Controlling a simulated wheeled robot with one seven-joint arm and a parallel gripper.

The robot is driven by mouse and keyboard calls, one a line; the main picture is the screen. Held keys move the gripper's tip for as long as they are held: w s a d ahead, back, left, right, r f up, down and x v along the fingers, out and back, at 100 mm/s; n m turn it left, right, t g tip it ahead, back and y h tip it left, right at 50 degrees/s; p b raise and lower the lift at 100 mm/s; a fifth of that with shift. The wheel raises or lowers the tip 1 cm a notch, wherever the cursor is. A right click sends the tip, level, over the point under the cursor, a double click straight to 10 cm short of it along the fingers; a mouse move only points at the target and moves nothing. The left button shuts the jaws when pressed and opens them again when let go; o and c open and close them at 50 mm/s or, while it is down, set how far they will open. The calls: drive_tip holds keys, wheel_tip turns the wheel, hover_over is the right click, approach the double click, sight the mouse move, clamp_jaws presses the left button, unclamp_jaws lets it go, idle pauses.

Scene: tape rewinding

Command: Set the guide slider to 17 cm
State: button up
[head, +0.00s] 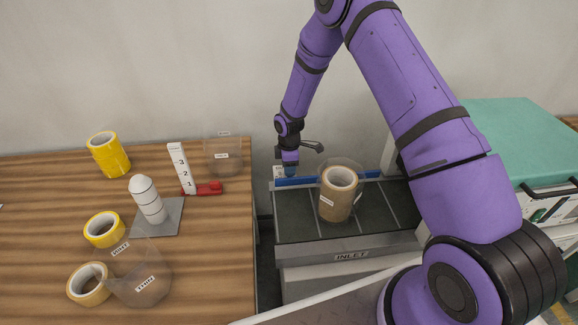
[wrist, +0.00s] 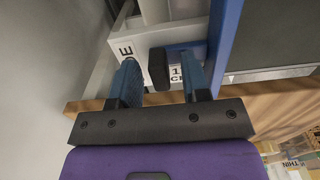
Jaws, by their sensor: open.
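The blue guide bar (head: 310,181) runs along the back of the inlet bed in the head view; its blue edge also shows in the wrist view (wrist: 228,40). In the wrist view a black knob (wrist: 158,68) stands beside a white label (wrist: 177,74) with a partly covered number starting with 1, and "CM". My gripper (head: 290,167) is at the left end of the guide bar. In the wrist view my gripper (wrist: 160,80) is open, its blue fingers on either side of the knob. The right finger hides part of the label. I cannot tell whether either finger touches the knob.
A brown tape roll (head: 339,194) stands on the grey inlet bed (head: 293,218), in front of the guide bar. The wooden table (head: 215,260) at left holds yellow tape rolls (head: 108,153), a white post (head: 148,202) and a red-based scale (head: 207,188). A teal-topped machine (head: 520,145) stands at right.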

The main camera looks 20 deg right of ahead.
clamp_jaws()
drive_tip(key=shift+s+a, duration=0.25)
drive_tip(key=shift+s, duration=1)
unclamp_jaws()
drive_tip(key=shift+r, duration=0.1)
wheel_tip(320, 180, up, 11)
